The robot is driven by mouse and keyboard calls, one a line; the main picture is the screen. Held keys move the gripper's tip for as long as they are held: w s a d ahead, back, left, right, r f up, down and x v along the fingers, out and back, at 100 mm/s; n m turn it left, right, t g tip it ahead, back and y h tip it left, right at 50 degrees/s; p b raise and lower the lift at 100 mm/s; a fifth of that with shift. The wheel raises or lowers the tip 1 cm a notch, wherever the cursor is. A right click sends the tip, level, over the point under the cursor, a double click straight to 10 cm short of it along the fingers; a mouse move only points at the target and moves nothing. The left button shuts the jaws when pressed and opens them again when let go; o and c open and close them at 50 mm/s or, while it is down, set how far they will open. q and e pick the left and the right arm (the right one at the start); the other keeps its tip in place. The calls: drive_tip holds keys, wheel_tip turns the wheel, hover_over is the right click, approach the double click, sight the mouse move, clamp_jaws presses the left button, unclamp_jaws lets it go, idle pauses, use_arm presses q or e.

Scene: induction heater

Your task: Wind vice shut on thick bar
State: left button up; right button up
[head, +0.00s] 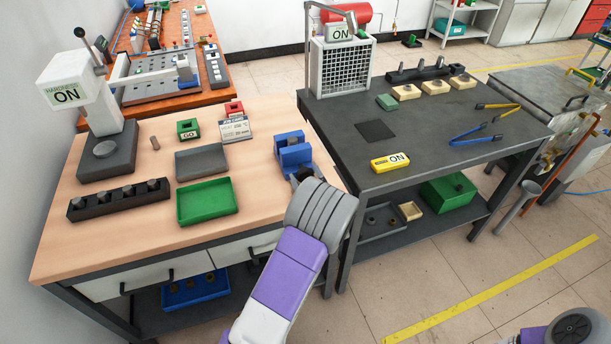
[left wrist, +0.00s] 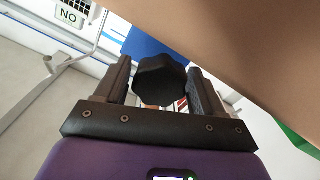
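The blue vice (head: 294,152) stands at the right edge of the wooden bench. I cannot make out a bar in its jaws. My left gripper (head: 303,177) is at the vice's near side, partly hidden by my own wrist. In the left wrist view, a dark lobed knob (left wrist: 160,82) sits between the two fingers, with blue vice body (left wrist: 150,45) behind it. The fingers (left wrist: 160,88) are apart on either side of the knob, with narrow gaps showing; firm contact is not visible. My right gripper is out of view.
A small upright peg (head: 155,143) stands nearby. A dark table (head: 440,135) with a yellow "ON" block (head: 390,163) is at the right.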

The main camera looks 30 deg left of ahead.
use_arm(q)
drive_tip(key=c, duration=0.7)
drive_tip(key=shift+r+m+p, duration=0.1)
drive_tip(key=shift+m+p, duration=0.65)
drive_tip(key=shift+m, duration=0.45)
drive_tip(key=shift+c, duration=0.2)
drive_tip(key=shift+m+p, duration=0.5)
drive_tip(key=shift+m, duration=0.7)
drive_tip(key=o, duration=1)
drive_tip(key=shift+p+v, duration=0.45)
drive_tip(key=shift+v, duration=3.4)
